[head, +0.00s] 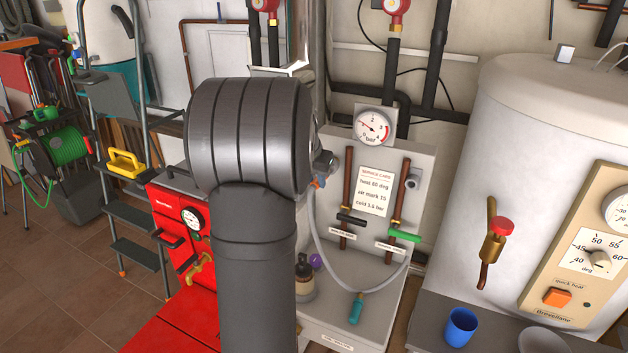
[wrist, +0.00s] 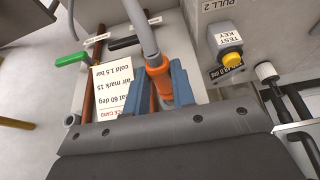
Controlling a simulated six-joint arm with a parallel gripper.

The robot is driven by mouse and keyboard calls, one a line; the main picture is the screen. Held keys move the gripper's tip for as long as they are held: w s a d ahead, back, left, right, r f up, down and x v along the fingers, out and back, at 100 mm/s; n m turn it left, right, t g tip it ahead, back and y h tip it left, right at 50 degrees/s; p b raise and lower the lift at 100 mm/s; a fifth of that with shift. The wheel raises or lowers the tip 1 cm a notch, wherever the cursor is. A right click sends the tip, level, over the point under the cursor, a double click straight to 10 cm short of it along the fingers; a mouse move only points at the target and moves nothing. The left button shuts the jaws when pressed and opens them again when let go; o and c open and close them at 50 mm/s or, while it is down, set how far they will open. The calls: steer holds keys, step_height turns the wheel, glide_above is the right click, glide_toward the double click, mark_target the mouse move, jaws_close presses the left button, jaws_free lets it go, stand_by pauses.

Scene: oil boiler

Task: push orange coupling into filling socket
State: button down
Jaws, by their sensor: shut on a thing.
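The orange coupling (wrist: 158,75) is on the end of a grey hose (wrist: 141,25). In the wrist view it sits between the blue fingers of my gripper (wrist: 159,88), which is shut on it. In the head view only a small orange bit of it (head: 319,183) shows beside my large dark arm, which hides most of the gripper. A short grey round fitting sticks out of the panel's right side (head: 413,180); it also shows at the lower left in the wrist view (wrist: 72,121). I cannot tell whether it is the filling socket. Contact between coupling and socket is not visible.
The panel carries a service card (head: 374,191), a black lever (head: 352,219) and a green lever (head: 404,236) on copper pipes. A pressure gauge (head: 373,126) is above. The hose (head: 330,262) loops over the shelf, where bottles (head: 304,279) and a teal object (head: 355,309) stand.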

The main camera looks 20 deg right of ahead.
steer(key=shift+w+d, duration=0.9)
steer(key=shift+d, duration=0.05)
steer(key=c, duration=1.1)
jaws_free()
steer(key=shift+c, duration=0.2)
steer(key=shift+r, duration=0.1)
steer(key=v, duration=1.7)
steer(key=x, duration=1.7)
steer(key=shift+s+a, duration=0.2)
